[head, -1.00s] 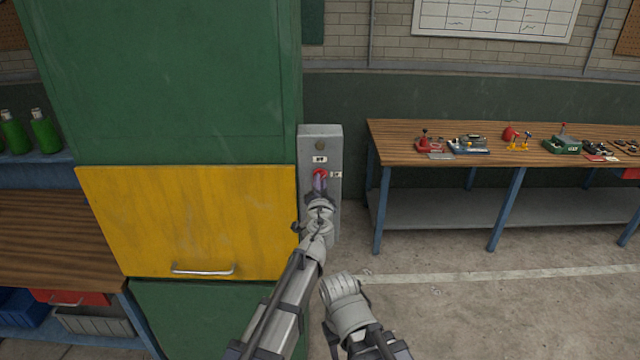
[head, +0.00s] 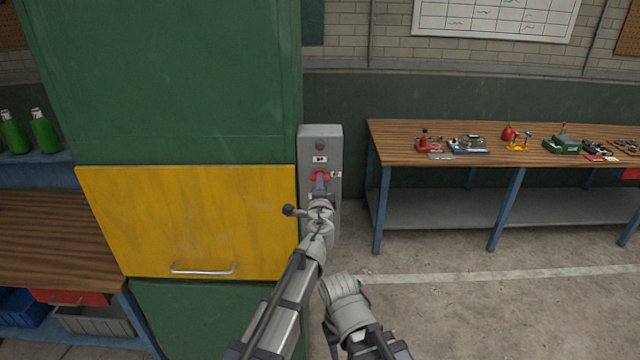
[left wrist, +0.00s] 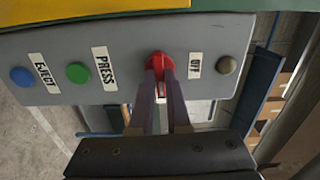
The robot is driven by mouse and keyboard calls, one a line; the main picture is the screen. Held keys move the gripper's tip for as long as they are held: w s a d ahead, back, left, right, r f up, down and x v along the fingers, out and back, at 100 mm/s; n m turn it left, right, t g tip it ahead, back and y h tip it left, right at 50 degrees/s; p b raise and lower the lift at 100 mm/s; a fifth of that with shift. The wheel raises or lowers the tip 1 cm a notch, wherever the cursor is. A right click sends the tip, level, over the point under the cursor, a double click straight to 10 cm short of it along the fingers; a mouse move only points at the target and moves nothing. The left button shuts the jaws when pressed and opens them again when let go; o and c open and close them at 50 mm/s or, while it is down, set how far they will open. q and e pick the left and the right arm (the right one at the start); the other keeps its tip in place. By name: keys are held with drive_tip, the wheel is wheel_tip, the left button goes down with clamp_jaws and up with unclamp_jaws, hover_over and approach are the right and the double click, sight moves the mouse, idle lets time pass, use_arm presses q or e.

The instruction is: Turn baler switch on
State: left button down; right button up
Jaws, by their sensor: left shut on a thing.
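A grey control panel (head: 332,134) hangs on the side of the green and yellow baler. Its red rotary switch (head: 321,174) also shows in the left wrist view (left wrist: 158,59), beside a label reading OFF. My left gripper (head: 319,182) is shut on the red switch, its two fingers on either side of the knob in the left wrist view (left wrist: 160,80). The fingers hide part of the knob, and I cannot tell its exact setting. My right gripper (head: 344,290) is low in front, clear of the panel; its fingertips are hidden.
The panel also has a green PRESS button (left wrist: 78,72), a blue EJECT button (left wrist: 20,76) and a round dull lamp or button (left wrist: 226,65). A wooden workbench (head: 400,140) with small tools stands to the right. Floor between is clear.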

use_arm(q)
drive_tip(key=shift+s+m, duration=0.1)
drive_tip(key=shift+m, duration=0.2)
idle(0.4)
drive_tip(key=c, duration=0.9)
unclamp_jaws()
drive_tip(key=s, duration=0.7)
drive_tip(key=shift+s, duration=0.35)
use_arm(e)
drive_tip(key=shift+s+d, duration=0.65)
drive_tip(key=shift+s, duration=0.25)
